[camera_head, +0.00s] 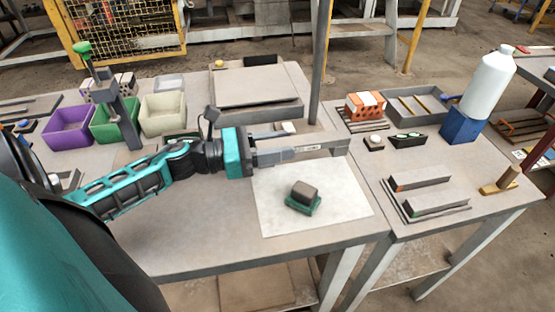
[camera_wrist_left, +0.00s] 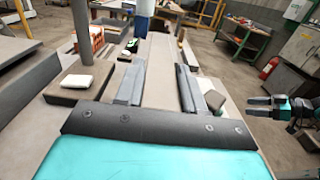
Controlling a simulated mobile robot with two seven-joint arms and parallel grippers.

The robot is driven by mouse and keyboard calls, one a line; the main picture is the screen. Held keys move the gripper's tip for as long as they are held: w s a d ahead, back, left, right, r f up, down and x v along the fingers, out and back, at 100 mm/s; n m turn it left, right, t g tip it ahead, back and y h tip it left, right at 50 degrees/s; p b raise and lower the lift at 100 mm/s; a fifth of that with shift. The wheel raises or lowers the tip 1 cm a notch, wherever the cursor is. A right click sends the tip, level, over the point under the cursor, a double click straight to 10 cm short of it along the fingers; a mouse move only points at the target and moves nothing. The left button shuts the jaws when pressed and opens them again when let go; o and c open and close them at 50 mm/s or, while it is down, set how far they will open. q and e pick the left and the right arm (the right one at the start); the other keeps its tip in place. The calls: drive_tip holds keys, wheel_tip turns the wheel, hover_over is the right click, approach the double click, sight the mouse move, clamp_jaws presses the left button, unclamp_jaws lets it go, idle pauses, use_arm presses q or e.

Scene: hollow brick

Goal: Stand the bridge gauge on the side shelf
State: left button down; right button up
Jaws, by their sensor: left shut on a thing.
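My left gripper (camera_head: 300,150) reaches in from the left above the main table (camera_head: 190,225). It is shut on a long, flat grey piece (camera_head: 328,142), seemingly the bridge gauge, held roughly level. The gripper's fingers hide much of it, so its full shape is unclear. In the left wrist view the two fingers (camera_wrist_left: 160,90) point away, toward the right-hand side table (camera_head: 460,160). My right gripper (camera_wrist_left: 257,106) shows at the right edge of the left wrist view, empty, with its fingers apart. I cannot tell for certain which surface is the side shelf.
A brown block on a green base (camera_head: 303,196) sits on a pale sheet. The side table holds an orange brick (camera_head: 365,106), a grey tray (camera_head: 415,105), a white bottle (camera_head: 488,85) on a blue block and grey channels (camera_head: 420,180). A post (camera_head: 321,60) stands behind.

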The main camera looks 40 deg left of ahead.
use_arm(q)
drive_tip(key=shift+f, duration=1.85)
drive_tip(key=shift+f+b, duration=0.1)
drive_tip(key=shift+b, duration=0.25)
drive_tip(key=c, duration=0.7)
unclamp_jaws()
